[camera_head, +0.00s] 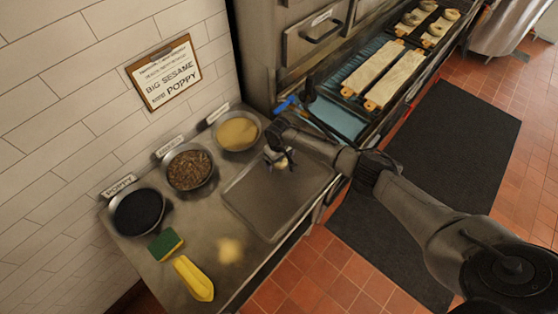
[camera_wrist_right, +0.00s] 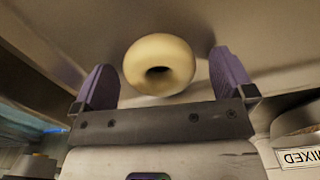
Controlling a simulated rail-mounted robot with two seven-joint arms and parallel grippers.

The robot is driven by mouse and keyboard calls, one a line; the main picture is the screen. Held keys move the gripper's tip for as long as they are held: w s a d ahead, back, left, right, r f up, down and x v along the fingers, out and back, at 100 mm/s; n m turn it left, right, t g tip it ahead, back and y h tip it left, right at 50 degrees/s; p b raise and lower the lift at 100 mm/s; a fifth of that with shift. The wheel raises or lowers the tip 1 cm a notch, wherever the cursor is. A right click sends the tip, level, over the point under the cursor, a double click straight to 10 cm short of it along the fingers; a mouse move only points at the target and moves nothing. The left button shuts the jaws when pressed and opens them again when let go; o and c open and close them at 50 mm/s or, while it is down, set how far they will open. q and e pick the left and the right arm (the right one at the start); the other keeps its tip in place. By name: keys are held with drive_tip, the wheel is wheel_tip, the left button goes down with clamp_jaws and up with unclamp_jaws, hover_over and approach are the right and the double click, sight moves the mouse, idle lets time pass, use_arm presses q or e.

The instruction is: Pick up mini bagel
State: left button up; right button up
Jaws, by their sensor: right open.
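The mini bagel (camera_wrist_right: 160,50) is pale and round with a dark hole. In the right wrist view it shows between the two purple-padded fingers of my right gripper (camera_wrist_right: 162,62), with a visible gap on each side. My right gripper (camera_head: 279,158) is open, pointing down over the upper part of the metal tray (camera_head: 265,205) in the head view. A small pale patch shows at the fingers there, but the bagel is mostly hidden by the gripper. I cannot tell its exact height above the tray. My left gripper is not in view.
Bowls of dark seeds (camera_head: 137,212), mixed topping (camera_head: 189,170) and pale seeds (camera_head: 238,133) line the wall side. A green sponge (camera_head: 165,244), a yellow object (camera_head: 194,278) and a pale patch (camera_head: 230,250) lie at the counter's front. Bagel boards (camera_head: 396,80) stand beyond.

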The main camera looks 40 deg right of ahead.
drive_tip(key=c, duration=1)
drive_tip(key=shift+o, duration=0.2)
drive_tip(key=shift+r, duration=0.15)
wheel_tip(320, 180, up, 4)
drive_tip(key=shift+r+p, duration=0.15)
drive_tip(key=shift+p, duration=0.2)
drive_tip(key=s+d+r, duration=0.6)
drive_tip(key=s+d, duration=0.2)
drive_tip(key=shift+d+r+p, duration=0.2)
drive_tip(key=shift+r+p, duration=0.05)
drive_tip(key=shift+p, duration=0.2)
